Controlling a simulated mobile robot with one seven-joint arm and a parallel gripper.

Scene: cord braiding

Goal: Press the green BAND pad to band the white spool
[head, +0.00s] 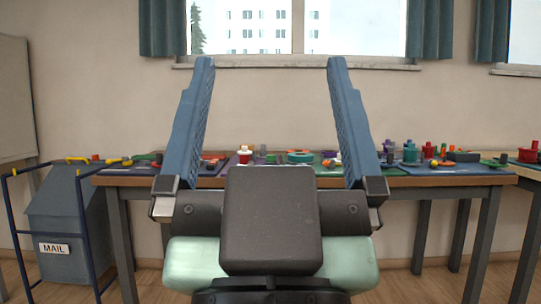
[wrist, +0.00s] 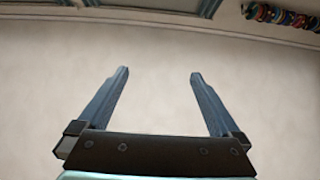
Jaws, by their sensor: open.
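My gripper (head: 271,62) is raised in front of the head camera, its two blue fingers wide apart with nothing between them. It also shows open and empty in the wrist view (wrist: 160,72), against a plain pale surface. Behind it in the head view is a wooden table (head: 440,181) with many small coloured items, well away from the fingers. I cannot pick out the green BAND pad or the white spool for certain at this size. A red-and-white piece (head: 245,155) and a teal round piece (head: 300,157) stand near the table's middle. My gripper and arm hide part of the table.
A blue-grey box marked MAIL (head: 58,215) stands in a dark blue frame left of the table. Another table (head: 530,169) with a red spool is at the far right. A window (head: 270,28) is in the back wall. Wooden floor shows at both sides.

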